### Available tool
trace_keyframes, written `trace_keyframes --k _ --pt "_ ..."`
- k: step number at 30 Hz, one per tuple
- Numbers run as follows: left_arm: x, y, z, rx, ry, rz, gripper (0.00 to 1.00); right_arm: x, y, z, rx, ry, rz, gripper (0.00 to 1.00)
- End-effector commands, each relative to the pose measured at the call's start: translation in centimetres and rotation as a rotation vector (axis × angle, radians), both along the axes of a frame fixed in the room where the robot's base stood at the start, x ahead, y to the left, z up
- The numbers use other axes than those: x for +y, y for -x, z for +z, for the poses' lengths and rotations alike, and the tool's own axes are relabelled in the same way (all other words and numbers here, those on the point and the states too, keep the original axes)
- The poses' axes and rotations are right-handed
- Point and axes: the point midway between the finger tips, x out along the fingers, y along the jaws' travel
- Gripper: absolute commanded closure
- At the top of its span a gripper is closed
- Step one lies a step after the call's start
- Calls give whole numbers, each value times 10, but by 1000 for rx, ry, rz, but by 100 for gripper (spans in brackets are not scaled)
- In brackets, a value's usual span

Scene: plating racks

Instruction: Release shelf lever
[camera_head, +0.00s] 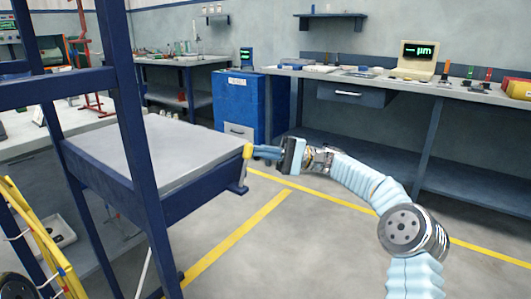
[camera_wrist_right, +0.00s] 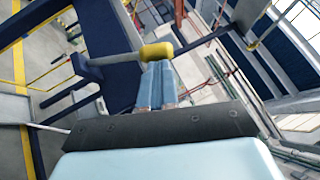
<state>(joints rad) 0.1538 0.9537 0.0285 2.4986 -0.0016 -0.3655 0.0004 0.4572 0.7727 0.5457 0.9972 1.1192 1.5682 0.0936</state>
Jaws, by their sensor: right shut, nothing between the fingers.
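The shelf lever has a yellow handle (camera_head: 247,151) at the right front corner of the blue rack's shelf (camera_head: 150,152). In the right wrist view the yellow handle (camera_wrist_right: 157,50) lies across the tips of my gripper, on a dark blue bar. My right gripper (camera_head: 258,151) reaches in from the right, with its fingertips at the handle. In the wrist view its blue fingers (camera_wrist_right: 156,72) are shut together with nothing between them. Whether the tips touch the handle I cannot tell. My left gripper is not in view.
A blue cabinet (camera_head: 238,103) stands behind the rack. A long workbench (camera_head: 380,83) with a monitor and tools runs along the back right wall. Yellow lines mark the floor, which is clear between rack and bench. A yellow frame (camera_head: 38,240) stands at lower left.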

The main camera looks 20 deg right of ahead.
Motion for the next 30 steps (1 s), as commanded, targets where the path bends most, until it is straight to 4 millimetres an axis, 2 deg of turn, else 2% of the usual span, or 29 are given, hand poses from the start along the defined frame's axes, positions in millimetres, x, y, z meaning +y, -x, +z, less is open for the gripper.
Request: trace_keyframes --k 3,15,30 --pt "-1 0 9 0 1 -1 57 6 5 11 -64 80 2 100" --pt "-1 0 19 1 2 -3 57 22 17 21 -209 266 2 100" --pt "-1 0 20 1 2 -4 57 27 21 22 -247 316 4 100"
